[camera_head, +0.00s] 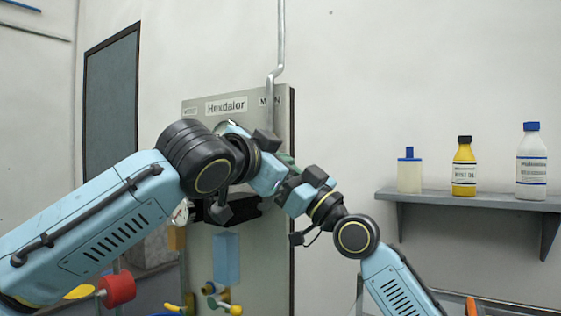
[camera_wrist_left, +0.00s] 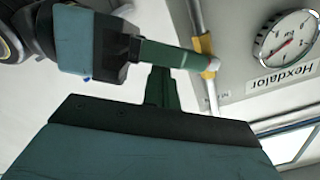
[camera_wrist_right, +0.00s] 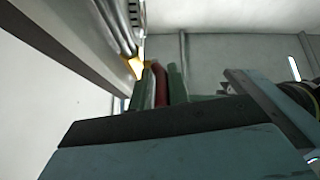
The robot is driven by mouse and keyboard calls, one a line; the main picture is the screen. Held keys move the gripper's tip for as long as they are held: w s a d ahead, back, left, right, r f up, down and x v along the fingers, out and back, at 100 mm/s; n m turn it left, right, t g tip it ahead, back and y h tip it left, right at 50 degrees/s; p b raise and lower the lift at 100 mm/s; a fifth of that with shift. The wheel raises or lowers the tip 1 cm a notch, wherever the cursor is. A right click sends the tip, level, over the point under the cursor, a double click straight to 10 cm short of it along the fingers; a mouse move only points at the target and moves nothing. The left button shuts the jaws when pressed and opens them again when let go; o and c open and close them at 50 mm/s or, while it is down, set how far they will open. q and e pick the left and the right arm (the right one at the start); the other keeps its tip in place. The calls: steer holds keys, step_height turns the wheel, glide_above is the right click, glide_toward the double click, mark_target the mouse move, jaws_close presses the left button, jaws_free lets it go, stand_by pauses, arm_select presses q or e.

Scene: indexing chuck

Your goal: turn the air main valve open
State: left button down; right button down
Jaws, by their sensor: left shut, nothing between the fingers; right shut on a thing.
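The air main valve shows as a yellow fitting (camera_wrist_left: 206,45) on the grey pipe in the left wrist view; its yellow part also shows in the right wrist view (camera_wrist_right: 134,66). A red handle (camera_wrist_right: 160,85) stands beside it. My right gripper (camera_wrist_right: 162,86) is shut with its green fingers on either side of that red handle. In the head view both grippers crowd together before the panel and hide the valve.
The grey Hexdalor panel (camera_head: 258,250) stands behind my arms, with a round gauge (camera_wrist_left: 287,38). A blue block (camera_head: 226,258) and a red cylinder (camera_head: 117,289) are lower. A shelf (camera_head: 468,199) at right holds several bottles. The wall between panel and shelf is clear.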

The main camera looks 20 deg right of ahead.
arm_select(q)
steer(key=shift+f, duration=0.1)
arm_select(e)
steer(key=shift+a+f, duration=0.2)
steer(key=shift+a, duration=0.05)
